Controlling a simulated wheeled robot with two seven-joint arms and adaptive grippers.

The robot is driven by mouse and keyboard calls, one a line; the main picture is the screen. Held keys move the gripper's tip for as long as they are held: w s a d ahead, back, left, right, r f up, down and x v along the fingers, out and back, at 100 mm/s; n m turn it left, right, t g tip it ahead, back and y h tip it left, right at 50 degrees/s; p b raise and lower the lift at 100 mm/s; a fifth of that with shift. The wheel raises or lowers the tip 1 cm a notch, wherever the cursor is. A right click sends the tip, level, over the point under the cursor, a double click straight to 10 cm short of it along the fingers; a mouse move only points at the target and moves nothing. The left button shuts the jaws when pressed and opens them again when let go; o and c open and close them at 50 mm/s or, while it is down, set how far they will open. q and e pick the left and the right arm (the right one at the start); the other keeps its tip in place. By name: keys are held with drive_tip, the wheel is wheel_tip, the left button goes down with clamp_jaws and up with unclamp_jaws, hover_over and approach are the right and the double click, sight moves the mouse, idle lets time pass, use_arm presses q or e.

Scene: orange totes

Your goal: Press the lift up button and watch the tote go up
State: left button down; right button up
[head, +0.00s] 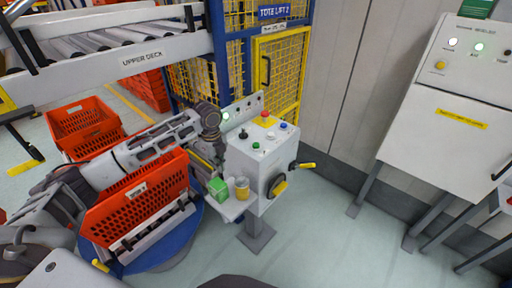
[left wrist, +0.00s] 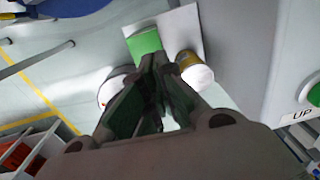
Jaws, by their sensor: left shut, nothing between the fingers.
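A green lift button labelled UP (left wrist: 314,95) is cut by the right edge of the left wrist view, on a grey surface. I cannot match it surely to one button in the head view. The grey control box (head: 262,165) there stands on a post and has several buttons on top. My left gripper (head: 214,163) is beside the box's left side; its fingers (left wrist: 160,62) are shut and empty, apart from the UP button. An orange tote (head: 135,205) is at the left, partly behind my arm. The lift cage (head: 281,75) is marked TOTE LIFT 2. My right gripper is not seen.
A green block (head: 218,188) and a yellow-and-white cup (head: 241,189) stand on a small shelf below my left gripper. A black-and-yellow handle (head: 278,186) sticks out of the box. A white cabinet (head: 440,130) stands right. Another tote (head: 84,127) is behind my arm.

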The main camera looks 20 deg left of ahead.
use_arm(q)
drive_tip(key=w+d+r+t+h+b, duration=0.1)
drive_tip(key=w+d+r+b, duration=0.1)
drive_tip(key=w+d+r, duration=0.1)
drive_tip(key=w+d+r+t+h+b, duration=0.1)
drive_tip(key=w+d+r+b, duration=0.2)
drive_tip(key=shift+w+d+t, duration=0.3)
drive_tip(key=shift+w+d, duration=0.05)
drive_tip(key=w+d+r+n+t+h+b, duration=0.1)
drive_tip(key=w+d+r+n+t+h, duration=0.2)
drive_tip(key=r, duration=0.7)
drive_tip(key=shift+w+d+n+h, duration=0.6)
drive_tip(key=shift+w+d+h, duration=0.3)
drive_tip(key=shift+w, duration=0.25)
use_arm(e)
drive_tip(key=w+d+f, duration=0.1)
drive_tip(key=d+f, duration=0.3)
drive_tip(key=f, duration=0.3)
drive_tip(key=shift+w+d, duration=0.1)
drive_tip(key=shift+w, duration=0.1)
